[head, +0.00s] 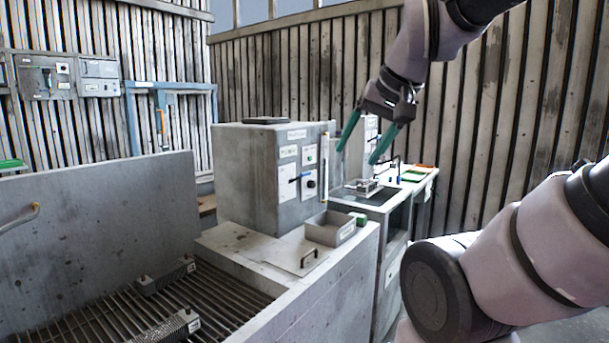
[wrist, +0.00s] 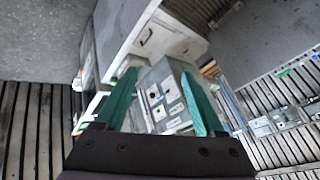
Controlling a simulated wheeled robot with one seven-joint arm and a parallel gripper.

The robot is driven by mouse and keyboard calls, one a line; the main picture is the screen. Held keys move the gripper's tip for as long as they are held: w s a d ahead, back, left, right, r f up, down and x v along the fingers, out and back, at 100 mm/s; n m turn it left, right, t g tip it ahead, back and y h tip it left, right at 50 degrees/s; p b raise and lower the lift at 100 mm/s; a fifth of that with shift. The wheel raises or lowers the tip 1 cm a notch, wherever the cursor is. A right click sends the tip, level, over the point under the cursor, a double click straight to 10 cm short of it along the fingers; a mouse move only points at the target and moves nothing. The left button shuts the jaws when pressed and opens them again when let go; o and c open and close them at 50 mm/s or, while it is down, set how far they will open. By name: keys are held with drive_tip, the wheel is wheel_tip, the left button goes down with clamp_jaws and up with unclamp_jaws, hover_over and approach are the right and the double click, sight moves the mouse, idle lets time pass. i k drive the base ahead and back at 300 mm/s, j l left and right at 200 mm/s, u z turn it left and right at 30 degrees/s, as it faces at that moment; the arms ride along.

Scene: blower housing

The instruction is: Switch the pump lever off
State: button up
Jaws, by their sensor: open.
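My gripper (head: 356,156) is open and empty, with its two green fingers pointing down in front of the wall, to the right of a grey control box (head: 255,165). The box's right face carries white panels. A small dark lever (head: 299,178) sticks out from one panel, pointing roughly sideways; its label is too small to read, so I cannot tell if it is the pump lever. In the wrist view, my gripper's fingers (wrist: 160,73) are spread, with a grey box with white panels and dark knobs (wrist: 153,96) showing between them. Nothing touches the fingers.
An open grey tray (head: 331,229) and a flat lid with a handle (head: 309,257) lie on the concrete ledge before the box. A slatted grate (head: 215,290) with two weights is at lower left. Further benches stand behind. Wall switch boxes (head: 45,78) hang at far left.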

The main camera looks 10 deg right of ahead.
sight(302, 174)
drive_tip(key=z, duration=0.1)
drive_tip(key=i+l+u, duration=0.45)
drive_tip(key=l, duration=0.15)
drive_tip(key=l+u, duration=0.25)
drive_tip(key=i+l, duration=0.05)
drive_tip(key=l, duration=0.05)
